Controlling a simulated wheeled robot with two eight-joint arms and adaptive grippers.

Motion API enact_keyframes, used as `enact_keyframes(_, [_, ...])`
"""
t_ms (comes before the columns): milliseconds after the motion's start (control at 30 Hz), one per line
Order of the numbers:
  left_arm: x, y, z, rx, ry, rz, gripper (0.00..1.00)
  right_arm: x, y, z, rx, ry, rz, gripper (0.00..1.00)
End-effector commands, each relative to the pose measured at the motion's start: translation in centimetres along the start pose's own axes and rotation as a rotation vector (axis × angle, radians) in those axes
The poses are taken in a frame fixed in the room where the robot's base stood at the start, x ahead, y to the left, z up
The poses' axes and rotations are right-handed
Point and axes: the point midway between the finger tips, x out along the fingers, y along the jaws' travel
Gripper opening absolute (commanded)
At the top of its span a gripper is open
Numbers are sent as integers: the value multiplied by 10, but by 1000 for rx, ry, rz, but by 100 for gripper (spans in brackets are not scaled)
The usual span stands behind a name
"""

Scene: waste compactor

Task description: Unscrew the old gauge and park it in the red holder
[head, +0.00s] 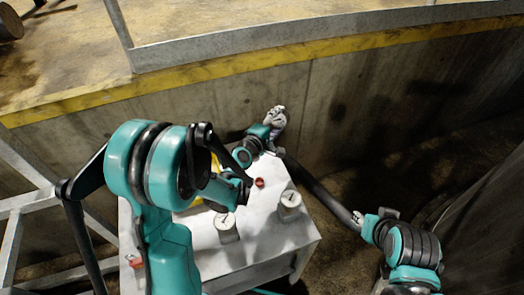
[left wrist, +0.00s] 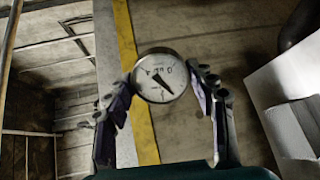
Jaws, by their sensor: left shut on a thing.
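The gauge (left wrist: 162,76), with a round white dial, dark needle and metal rim, sits between the fingers of my left gripper (left wrist: 164,82) in the left wrist view. The fingers are shut on it. In the head view my left gripper (head: 278,118) is above the back edge of the white cart, near the concrete wall, and the gauge is hard to make out there. A small round red thing (head: 260,183), possibly the red holder, is on the cart top below the gripper.
The white cart (head: 265,240) carries two pale cylinders, one at the right (head: 290,203) and one nearer the front (head: 226,228). A yellow thing is partly hidden behind my left arm. A concrete wall (head: 330,100) with a yellow stripe stands behind.

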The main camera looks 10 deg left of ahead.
Motion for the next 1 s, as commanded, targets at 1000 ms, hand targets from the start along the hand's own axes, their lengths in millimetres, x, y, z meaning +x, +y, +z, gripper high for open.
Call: enact_keyframes(1000, [-115, -85, -6, 1035, -720, -1257, 21, -71, 0, -51, 0, 0, 0, 35])
